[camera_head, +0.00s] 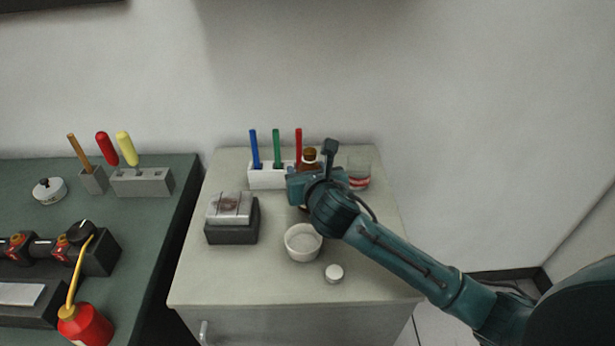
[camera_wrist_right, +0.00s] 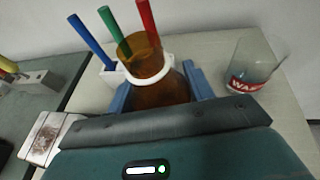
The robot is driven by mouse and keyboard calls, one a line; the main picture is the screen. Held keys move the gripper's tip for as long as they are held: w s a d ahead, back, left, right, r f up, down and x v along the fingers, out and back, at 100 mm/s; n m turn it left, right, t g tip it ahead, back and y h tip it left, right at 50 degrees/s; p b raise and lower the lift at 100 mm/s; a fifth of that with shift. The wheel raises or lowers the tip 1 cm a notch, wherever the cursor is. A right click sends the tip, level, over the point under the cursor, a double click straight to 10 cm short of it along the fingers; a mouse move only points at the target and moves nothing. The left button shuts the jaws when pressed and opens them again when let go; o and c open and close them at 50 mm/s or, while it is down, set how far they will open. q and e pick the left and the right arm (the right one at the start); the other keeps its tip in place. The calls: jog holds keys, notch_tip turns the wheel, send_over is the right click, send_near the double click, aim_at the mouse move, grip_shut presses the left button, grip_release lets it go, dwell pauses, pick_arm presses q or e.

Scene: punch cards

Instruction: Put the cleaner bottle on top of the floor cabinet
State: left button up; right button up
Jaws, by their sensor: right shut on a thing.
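The cleaner bottle, which I take to be the amber one with a white collar, shows its top (camera_head: 309,164) behind my right gripper. In the right wrist view the amber bottle (camera_wrist_right: 160,90) stands between the two blue fingers. My right gripper (camera_head: 301,187) is shut on it. The floor cabinet (camera_head: 240,286) has a pale top, and the bottle is over its back part. The bottle's base is hidden, so I cannot tell whether it touches the top. My left gripper is not in view.
A white holder (camera_head: 267,178) with blue, green and red markers is close to the bottle. A glass with a red label (camera_head: 359,174) is on its right. A grey box (camera_head: 232,219), white bowl (camera_head: 303,243) and small white cap (camera_head: 334,274) occupy the cabinet top. A green workbench (camera_head: 152,236) is left.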

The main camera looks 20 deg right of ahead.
jog(key=shift+f, duration=0.6)
jog(key=shift+f, duration=0.1)
jog(key=o, duration=1.2)
jog(key=shift+f, duration=0.1)
jog(key=shift+s+r, duration=0.2)
jog(key=v, duration=1.1)
jog(key=shift+s+r, duration=0.15)
jog(key=shift+s, duration=0.15)
